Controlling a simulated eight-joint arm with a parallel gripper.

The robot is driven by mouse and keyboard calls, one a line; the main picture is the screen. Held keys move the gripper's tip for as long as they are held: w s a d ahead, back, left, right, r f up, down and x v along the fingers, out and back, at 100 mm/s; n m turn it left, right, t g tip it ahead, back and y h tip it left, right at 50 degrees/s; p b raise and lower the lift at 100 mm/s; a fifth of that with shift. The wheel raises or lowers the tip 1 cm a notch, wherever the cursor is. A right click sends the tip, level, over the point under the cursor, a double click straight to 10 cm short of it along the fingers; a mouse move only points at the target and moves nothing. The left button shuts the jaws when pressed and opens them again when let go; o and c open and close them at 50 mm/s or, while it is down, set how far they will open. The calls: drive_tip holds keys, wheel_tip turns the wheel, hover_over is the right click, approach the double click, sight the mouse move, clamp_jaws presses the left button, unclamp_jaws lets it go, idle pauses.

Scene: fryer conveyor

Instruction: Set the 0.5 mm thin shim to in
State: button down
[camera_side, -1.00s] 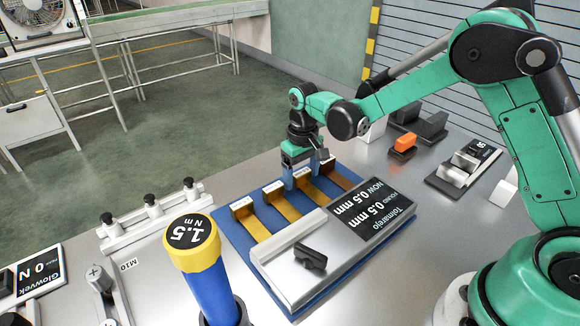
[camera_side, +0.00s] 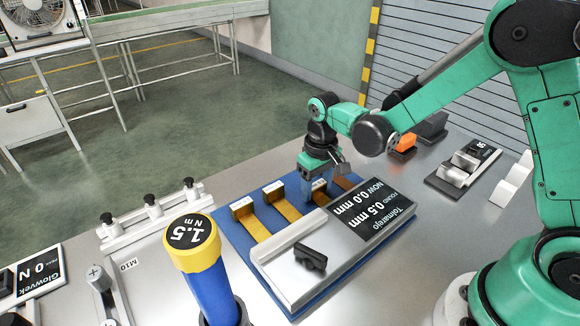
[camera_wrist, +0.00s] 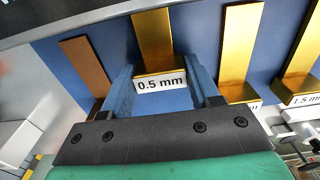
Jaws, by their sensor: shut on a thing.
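The 0.5 mm shim is a flat gold strip with an upright white label reading "0.5 mm". In the wrist view the shim (camera_wrist: 153,45) stands between the two blue fingers of my gripper (camera_wrist: 165,92), which is shut on its labelled end. In the side view my gripper (camera_side: 316,188) is low over the blue base, and the fingers hide most of the shim (camera_side: 320,198). The grey gauge block (camera_side: 290,248) lies in front of the shim's far end; contact there is unclear. Its black display (camera_side: 370,212) reads "FOUND 0.5 mm" and "NOW 0.0 mm".
Two gold shims (camera_side: 279,203) (camera_side: 252,222) lie to the left and a brown shim (camera_side: 343,183) to the right, close beside my fingers. A yellow-and-blue torque driver (camera_side: 195,255) stands front left.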

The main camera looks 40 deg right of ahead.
sight(319, 186)
drive_tip(key=shift+s, duration=0.25)
drive_tip(key=shift+c, duration=1)
unclamp_jaws()
drive_tip(key=shift+r, duration=2.85)
drive_tip(key=s+r+t, duration=0.7)
drive_tip(key=s, duration=0.1)
drive_tip(key=shift+d, duration=0.35)
